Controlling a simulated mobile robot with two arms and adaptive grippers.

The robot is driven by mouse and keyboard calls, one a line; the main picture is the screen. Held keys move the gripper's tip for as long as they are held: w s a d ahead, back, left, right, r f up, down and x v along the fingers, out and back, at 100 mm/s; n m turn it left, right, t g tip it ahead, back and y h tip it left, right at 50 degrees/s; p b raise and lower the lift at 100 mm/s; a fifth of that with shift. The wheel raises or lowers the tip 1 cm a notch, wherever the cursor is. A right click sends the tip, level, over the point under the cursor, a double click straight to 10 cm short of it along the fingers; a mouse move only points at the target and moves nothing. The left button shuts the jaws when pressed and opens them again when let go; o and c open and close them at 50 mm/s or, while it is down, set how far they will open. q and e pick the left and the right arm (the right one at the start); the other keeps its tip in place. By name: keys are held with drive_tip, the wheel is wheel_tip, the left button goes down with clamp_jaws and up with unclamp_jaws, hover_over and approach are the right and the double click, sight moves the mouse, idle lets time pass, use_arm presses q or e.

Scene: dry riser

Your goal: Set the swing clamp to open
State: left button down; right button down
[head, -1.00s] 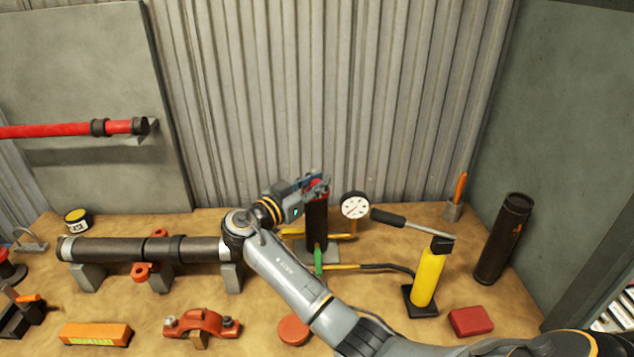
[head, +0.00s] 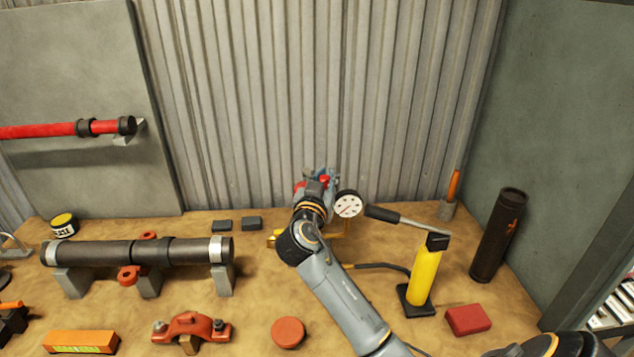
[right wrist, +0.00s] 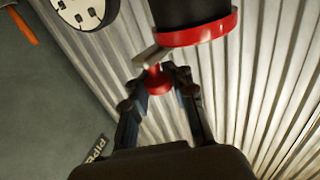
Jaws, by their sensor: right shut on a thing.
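The swing clamp shows in the right wrist view as a short metal arm with a red knob (right wrist: 157,80). It sits beside the red collar (right wrist: 197,30) of a dark upright post. My right gripper (right wrist: 160,84) has its two fingers on either side of the red knob and is shut on it. In the head view my right gripper (head: 322,178) is at the top of the post, left of the round gauge. My wrist hides most of the post and clamp there. My left gripper is not in view.
The white gauge (head: 348,205) is close to the right of my gripper. A yellow pump (head: 425,278) with a long lever (head: 405,219) stands further right. A dark pipe (head: 130,252) lies on supports at left. A red coupling (head: 190,326) lies in front.

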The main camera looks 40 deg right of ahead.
drive_tip(key=shift+d+f+n+t+y, duration=0.15)
drive_tip(key=shift+d+n+t+y, duration=0.45)
drive_tip(key=shift+y, duration=0.1)
drive_tip(key=shift+d+f+n+t+y, duration=0.15)
drive_tip(key=shift+d+n+t+y, duration=0.3)
drive_tip(key=shift+n+t+y, duration=0.2)
drive_tip(key=c, duration=1.2)
unclamp_jaws()
drive_tip(key=shift+s+d, duration=0.15)
drive_tip(key=shift+o, duration=0.3)
drive_tip(key=shift+s+d+r, duration=0.1)
drive_tip(key=shift+s+r, duration=0.05)
drive_tip(key=shift+s, duration=0.05)
drive_tip(key=v, duration=1.2)
